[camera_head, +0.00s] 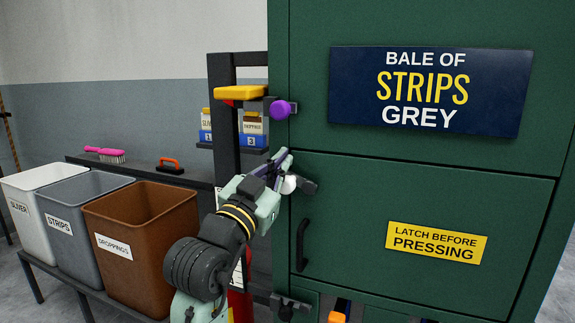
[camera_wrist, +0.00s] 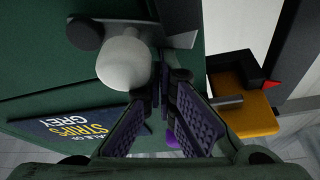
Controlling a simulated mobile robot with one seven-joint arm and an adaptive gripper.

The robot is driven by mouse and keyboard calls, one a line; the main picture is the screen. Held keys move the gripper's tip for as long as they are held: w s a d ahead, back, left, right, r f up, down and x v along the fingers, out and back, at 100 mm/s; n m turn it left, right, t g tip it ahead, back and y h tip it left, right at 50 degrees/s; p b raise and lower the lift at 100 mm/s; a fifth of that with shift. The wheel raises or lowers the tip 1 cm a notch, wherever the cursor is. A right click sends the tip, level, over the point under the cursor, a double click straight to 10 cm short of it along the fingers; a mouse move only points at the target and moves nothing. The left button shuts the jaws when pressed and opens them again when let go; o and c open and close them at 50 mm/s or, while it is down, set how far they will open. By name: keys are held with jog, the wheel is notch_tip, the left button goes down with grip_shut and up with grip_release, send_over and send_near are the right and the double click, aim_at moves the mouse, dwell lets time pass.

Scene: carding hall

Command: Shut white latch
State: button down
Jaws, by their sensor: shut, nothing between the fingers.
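The white latch knob (camera_head: 289,184) is at the left edge of the lower green door, beside a dark latch piece (camera_head: 308,186). In the wrist view the white knob (camera_wrist: 124,62) is large, just left of my fingertips. My gripper (camera_head: 284,158) is shut and empty beside the knob. In the wrist view its purple-padded fingers (camera_wrist: 165,82) come together close to the knob; I cannot tell whether they touch it. The green door (camera_head: 350,235) looks closed and has a black handle (camera_head: 302,245). Part of the latch is hidden behind my gripper.
A purple knob (camera_head: 280,109) and a yellow block (camera_head: 240,92) are above my gripper. Another dark latch (camera_head: 290,305) sits below. White (camera_head: 30,205), grey (camera_head: 75,220) and brown (camera_head: 135,240) bins stand at left. A shelf holds labelled containers (camera_head: 253,128).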

jog(key=shift+w+a+f+n+y+b, duration=0.1)
jog(key=shift+a+f+n+y+b, duration=0.25)
jog(key=shift+f+n, duration=0.2)
dwell(0.4)
